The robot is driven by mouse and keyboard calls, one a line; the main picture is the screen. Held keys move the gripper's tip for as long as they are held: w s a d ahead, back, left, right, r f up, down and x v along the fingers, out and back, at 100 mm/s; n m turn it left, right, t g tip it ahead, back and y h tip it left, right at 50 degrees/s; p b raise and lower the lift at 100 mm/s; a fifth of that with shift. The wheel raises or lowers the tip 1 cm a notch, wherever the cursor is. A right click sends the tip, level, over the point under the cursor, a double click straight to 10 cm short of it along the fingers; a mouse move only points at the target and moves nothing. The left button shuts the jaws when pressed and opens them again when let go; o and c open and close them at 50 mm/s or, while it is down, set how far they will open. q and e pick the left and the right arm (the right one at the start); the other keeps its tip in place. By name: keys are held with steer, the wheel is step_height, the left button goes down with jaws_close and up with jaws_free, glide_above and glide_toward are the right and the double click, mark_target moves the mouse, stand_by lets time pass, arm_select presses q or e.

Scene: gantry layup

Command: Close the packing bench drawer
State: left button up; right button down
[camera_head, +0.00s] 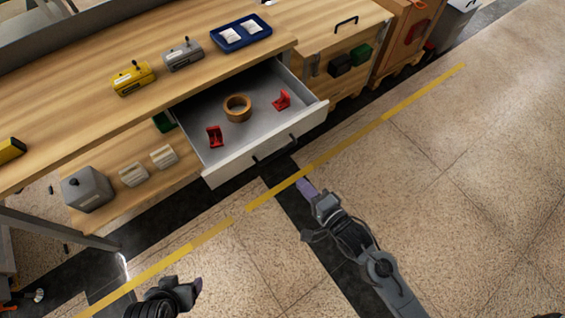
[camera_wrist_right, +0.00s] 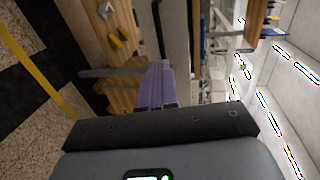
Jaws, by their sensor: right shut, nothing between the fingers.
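The packing bench drawer (camera_head: 222,172) is pulled out from under the wooden bench top. It has a white front, a grey inside and a dark bar handle (camera_head: 275,149). Inside lie a roll of brown tape (camera_head: 237,107) and two red pieces (camera_head: 215,137) (camera_head: 282,100). My right gripper (camera_head: 305,186) is shut and empty, in front of the drawer and apart from the handle in the head view. In the right wrist view its purple fingers (camera_wrist_right: 155,84) point toward the drawer front, with the dark handle (camera_wrist_right: 158,30) beyond. My left gripper (camera_head: 197,285) is at the bottom edge, mostly dark and partly cut off.
On the bench top (camera_head: 60,120) stand a yellow device (camera_head: 132,79), a grey device (camera_head: 182,55) and a blue tray (camera_head: 241,33). A lower shelf holds a grey box (camera_head: 87,188). Open floor (camera_head: 440,200) lies in front, marked with a yellow line.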

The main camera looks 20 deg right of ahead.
mark_target(276, 156)
steer(key=b+x, duration=0.3)
steer(key=x, duration=0.8)
steer(key=shift+r+b, duration=0.1)
steer(key=shift+b, duration=0.3)
